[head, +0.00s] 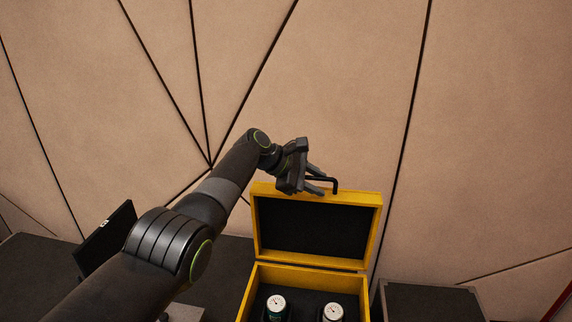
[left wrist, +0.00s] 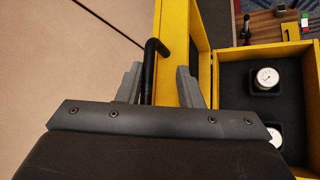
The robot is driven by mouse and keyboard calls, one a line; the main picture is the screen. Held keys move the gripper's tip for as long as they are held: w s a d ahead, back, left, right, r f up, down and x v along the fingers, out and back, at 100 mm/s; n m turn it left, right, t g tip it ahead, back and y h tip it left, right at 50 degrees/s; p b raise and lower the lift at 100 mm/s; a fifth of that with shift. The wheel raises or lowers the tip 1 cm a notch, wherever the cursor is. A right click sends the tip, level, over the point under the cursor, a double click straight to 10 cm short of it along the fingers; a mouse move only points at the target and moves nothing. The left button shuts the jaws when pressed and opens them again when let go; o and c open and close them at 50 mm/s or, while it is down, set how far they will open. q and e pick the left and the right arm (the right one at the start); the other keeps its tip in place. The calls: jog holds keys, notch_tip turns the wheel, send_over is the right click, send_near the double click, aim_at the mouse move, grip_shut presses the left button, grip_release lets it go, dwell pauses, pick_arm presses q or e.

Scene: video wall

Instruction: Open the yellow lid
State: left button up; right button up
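The yellow lid (head: 261,222) stands raised, roughly upright, at the back of the yellow box (head: 252,287). A black handle (head: 336,186) sticks out at the lid's top edge. My left gripper (head: 323,181) is at the top of the lid, by the handle. In the left wrist view the fingers (left wrist: 160,85) are apart, with the handle (left wrist: 149,65) and the lid's yellow edge (left wrist: 176,30) between them. My right gripper is in neither view.
Two round white gauges (head: 276,303) (head: 333,312) sit in the box's dark interior. A dark case with a raised lid (head: 105,240) stands at the left. A dark block (head: 432,301) is to the right of the box. A panelled beige wall (head: 340,80) rises behind.

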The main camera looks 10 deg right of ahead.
pick_arm(q)
jog(key=shift+p+v, duration=0.65)
jog(key=shift+v, duration=0.6)
jog(key=shift+a+r, duration=0.15)
jog(key=shift+a, duration=0.1)
jog(key=b+v, duration=0.3)
jog(key=v, duration=1.1)
jog(key=shift+a, duration=0.1)
